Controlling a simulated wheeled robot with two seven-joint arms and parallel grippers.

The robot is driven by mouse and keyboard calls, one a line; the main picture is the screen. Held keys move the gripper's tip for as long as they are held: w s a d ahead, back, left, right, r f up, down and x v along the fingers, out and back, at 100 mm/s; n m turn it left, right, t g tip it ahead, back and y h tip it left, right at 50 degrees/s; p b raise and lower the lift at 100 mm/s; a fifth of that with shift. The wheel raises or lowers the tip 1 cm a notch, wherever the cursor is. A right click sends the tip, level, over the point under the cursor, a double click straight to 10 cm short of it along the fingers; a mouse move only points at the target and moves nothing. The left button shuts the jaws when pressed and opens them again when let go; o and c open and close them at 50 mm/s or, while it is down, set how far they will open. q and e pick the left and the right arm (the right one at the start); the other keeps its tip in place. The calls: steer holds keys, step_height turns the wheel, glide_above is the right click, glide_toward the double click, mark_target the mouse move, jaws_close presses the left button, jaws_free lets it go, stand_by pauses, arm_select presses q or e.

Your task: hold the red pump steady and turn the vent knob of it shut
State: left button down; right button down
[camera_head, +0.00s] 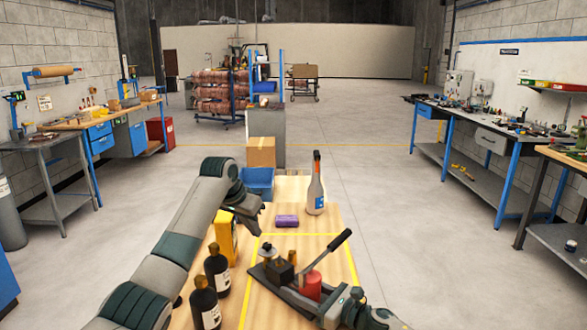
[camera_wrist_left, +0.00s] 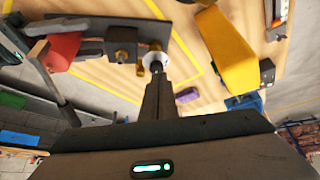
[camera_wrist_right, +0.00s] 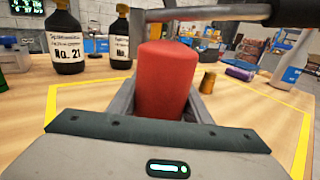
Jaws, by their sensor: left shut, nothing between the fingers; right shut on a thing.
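The red pump (camera_head: 307,286) stands on a dark base plate on the wooden table, with a black-gripped lever (camera_head: 328,254) slanting up to the right. A dark block (camera_head: 281,272) is beside it. In the left wrist view, the pump's red body (camera_wrist_left: 63,50) is at the upper left and a pale round vent knob (camera_wrist_left: 153,59) is just beyond my left fingertips. My left gripper (camera_wrist_left: 157,70) is shut and empty, right at the knob; I cannot tell whether it touches. My right gripper (camera_wrist_right: 165,100) is shut on the red pump body (camera_wrist_right: 165,75), one finger on each side.
Two dark bottles (camera_head: 217,272) and a yellow object (camera_head: 227,238) stand left of the pump. A purple block (camera_head: 287,221), a spray bottle (camera_head: 316,188) and a blue bin (camera_head: 258,182) are farther back. A small brass cylinder (camera_wrist_right: 208,81) stands behind the pump.

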steer(key=c, duration=0.9)
jaws_free()
steer(key=shift+d, duration=0.1)
steer(key=v, duration=1.2)
steer(key=shift+r, duration=0.15)
